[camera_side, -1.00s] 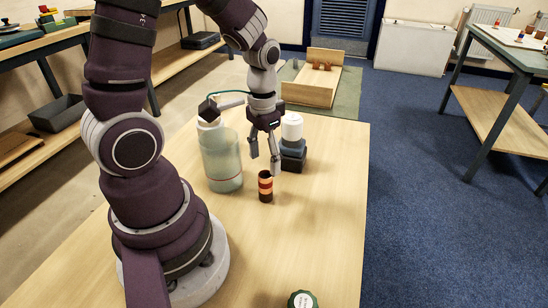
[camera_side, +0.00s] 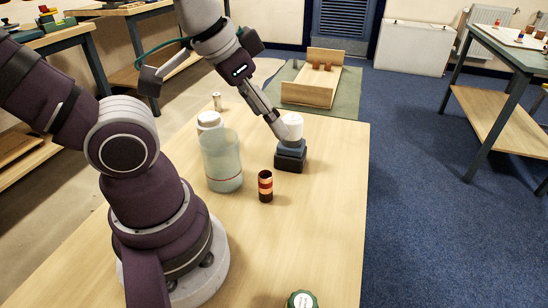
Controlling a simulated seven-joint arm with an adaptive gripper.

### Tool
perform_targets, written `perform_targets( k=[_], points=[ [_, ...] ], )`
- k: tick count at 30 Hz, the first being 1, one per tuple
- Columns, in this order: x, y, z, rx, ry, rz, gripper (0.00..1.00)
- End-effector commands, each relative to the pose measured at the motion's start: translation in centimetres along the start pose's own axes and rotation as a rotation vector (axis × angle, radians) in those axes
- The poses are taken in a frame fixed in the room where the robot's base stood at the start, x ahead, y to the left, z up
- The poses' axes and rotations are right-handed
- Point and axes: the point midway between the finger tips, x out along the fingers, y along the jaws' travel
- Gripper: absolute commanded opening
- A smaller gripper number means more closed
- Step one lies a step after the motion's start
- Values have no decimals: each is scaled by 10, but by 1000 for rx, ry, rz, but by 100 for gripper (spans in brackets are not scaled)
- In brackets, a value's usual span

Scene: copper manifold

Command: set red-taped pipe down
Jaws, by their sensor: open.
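The jaws are open. I cannot tell whether a finger touches the canister or how the far finger lies.
The tall translucent jar (camera_side: 222,168) stands left of the pipe. A white-lidded container (camera_side: 209,121) and a small metal cylinder (camera_side: 217,101) are behind it. A green-rimmed cap (camera_side: 301,300) is at the front. A wooden box (camera_side: 306,92) lies beyond the table. The front right tabletop is clear.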

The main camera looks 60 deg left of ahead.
Motion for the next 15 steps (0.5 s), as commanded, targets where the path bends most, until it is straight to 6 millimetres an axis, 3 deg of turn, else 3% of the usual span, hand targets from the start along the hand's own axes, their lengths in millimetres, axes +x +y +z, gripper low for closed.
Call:
perform_targets(
  k=[8,11,15],
  points=[
    [2,0,-1,21,-18,-2,60],
    [14,1,-1,136,-112,-18,60],
    [45,5,0,458,-337,-79,60]
  ],
)
